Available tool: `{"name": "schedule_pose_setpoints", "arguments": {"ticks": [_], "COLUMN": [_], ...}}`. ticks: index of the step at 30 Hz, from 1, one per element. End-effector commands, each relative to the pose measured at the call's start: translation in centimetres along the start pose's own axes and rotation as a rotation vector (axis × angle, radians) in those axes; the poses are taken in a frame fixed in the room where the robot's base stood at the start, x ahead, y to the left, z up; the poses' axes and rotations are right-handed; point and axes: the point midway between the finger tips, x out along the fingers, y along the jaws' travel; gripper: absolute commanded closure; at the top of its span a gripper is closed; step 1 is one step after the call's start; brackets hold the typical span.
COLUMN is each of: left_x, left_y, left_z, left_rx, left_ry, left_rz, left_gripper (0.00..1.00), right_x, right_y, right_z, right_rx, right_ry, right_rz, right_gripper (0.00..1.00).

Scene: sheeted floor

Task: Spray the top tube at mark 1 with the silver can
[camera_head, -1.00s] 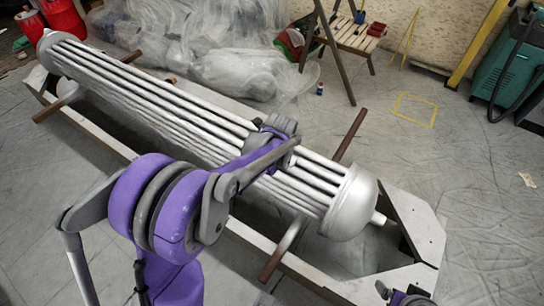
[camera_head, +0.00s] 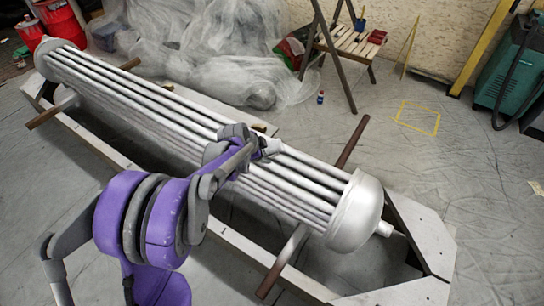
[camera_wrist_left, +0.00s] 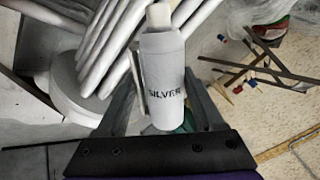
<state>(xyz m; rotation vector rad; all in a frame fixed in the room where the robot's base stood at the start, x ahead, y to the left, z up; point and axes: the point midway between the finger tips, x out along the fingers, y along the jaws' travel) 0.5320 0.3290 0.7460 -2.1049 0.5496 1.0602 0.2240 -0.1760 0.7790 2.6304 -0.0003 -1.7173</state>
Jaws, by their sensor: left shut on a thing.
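The silver can (camera_wrist_left: 164,85), a pale cylinder lettered SILVER with a whitish cap, stands between the fingers of my left gripper (camera_wrist_left: 163,108) in the left wrist view. The gripper is shut on it. In the head view my left gripper (camera_head: 264,149) is over the middle-right of a bundle of silver tubes, and the can is hardly distinguishable there. The top tube (camera_head: 138,84) runs along the upper side of the bundle, partly hidden by my left arm. I cannot make out mark 1. My right gripper is not in view.
The bundle ends in a round silver head (camera_head: 356,212) and lies over a pale frame (camera_head: 420,225) with brown bars. Behind are plastic sheeting (camera_head: 230,50), a wooden stool (camera_head: 350,42), red drums (camera_head: 60,20) and a green machine (camera_head: 510,60).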

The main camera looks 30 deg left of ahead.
Motion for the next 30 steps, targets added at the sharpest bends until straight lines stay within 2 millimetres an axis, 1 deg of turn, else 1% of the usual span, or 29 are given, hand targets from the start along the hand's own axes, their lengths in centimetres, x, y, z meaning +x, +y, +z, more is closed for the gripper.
{"name": "schedule_pose_setpoints", "arguments": {"ticks": [1, 12, 18, 21, 24, 30], "left_x": [-0.1, -0.3, -0.3, -0.3, -0.3, -0.3], "left_y": [-1.0, -7.5, -10.6, -11.8, -12.5, -13.0], "left_z": [0.9, 7.4, 10.5, 11.7, 12.4, 12.9], "left_rx": [-0.004, -0.002, -0.001, -0.001, 0.001, 0.001], "left_ry": [-0.001, -0.002, -0.001, 0.000, 0.000, 0.000], "left_rz": [-0.004, -0.003, -0.002, -0.002, -0.001, 0.000], "left_gripper": [0.51, 0.51, 0.51, 0.51, 0.51, 0.51], "right_x": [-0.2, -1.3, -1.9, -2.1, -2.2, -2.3], "right_y": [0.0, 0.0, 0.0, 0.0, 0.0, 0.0], "right_z": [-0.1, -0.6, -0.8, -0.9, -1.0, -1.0], "right_rx": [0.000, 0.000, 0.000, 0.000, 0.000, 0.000], "right_ry": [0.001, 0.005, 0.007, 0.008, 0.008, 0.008], "right_rz": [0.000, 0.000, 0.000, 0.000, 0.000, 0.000], "right_gripper": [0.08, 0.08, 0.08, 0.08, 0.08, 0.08]}}
